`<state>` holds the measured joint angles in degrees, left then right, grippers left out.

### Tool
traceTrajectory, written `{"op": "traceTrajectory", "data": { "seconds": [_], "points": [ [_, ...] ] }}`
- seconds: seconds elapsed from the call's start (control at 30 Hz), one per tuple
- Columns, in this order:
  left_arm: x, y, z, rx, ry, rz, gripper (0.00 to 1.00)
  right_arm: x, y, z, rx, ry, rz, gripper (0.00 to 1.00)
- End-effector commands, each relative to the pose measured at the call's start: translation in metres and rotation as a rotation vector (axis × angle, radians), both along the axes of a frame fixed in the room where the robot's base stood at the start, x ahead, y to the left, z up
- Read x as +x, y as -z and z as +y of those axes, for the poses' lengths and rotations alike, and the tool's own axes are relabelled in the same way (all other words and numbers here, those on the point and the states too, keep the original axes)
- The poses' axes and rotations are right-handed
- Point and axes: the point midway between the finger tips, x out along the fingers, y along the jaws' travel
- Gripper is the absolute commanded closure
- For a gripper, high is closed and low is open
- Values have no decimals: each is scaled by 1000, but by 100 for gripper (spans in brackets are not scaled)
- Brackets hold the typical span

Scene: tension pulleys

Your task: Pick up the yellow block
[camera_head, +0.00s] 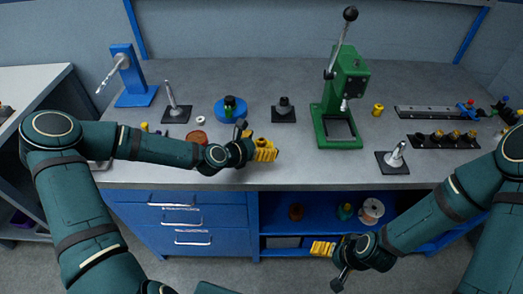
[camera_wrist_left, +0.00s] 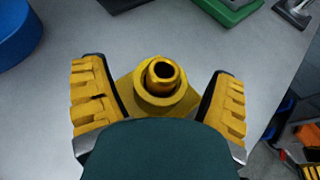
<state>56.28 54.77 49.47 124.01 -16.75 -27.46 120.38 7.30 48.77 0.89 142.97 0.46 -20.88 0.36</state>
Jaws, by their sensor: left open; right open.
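The yellow block (camera_wrist_left: 152,106) shows in the left wrist view as a square yellow base with a round, hollow post on top. It sits on the grey bench top between the two yellow-padded fingers of my left gripper (camera_wrist_left: 158,98). The fingers are apart, with a visible gap on each side of the block. In the head view my left gripper (camera_head: 265,150) is low over the bench's front part, and I cannot separate the block from the yellow finger pads there. My right gripper (camera_head: 323,248) is open and empty, below the bench top in front of the shelf.
A green press (camera_head: 345,100) stands right of my left gripper. A blue round base (camera_head: 231,109) and a black stand (camera_head: 284,110) are behind it. A metal cone stand (camera_head: 394,160) is near the front edge. Another small yellow part (camera_head: 378,110) lies right of the press.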

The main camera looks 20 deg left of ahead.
Motion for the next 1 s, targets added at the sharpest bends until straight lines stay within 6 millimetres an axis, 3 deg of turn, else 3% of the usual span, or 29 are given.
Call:
{"op": "traceTrajectory", "data": {
  "seconds": [0.2,0.23,0.4,0.47,0.77,1.0],
  "points": [
    [1,0,0,0,0,0,15,0,0,0,0,0,0,20],
    [1,0,0,0,0,0,19,0,0,0,0,0,0,20],
    [1,0,0,0,0,0,78,0,0,0,0,0,0,20],
    [1,0,0,0,0,0,95,0,0,0,0,0,0,20],
    [1,-4,0,0,0,-4,95,0,-1,0,0,0,-1,20],
    [1,-41,0,3,0,-6,95,3,-9,0,-2,4,-6,20]
  ]
}}
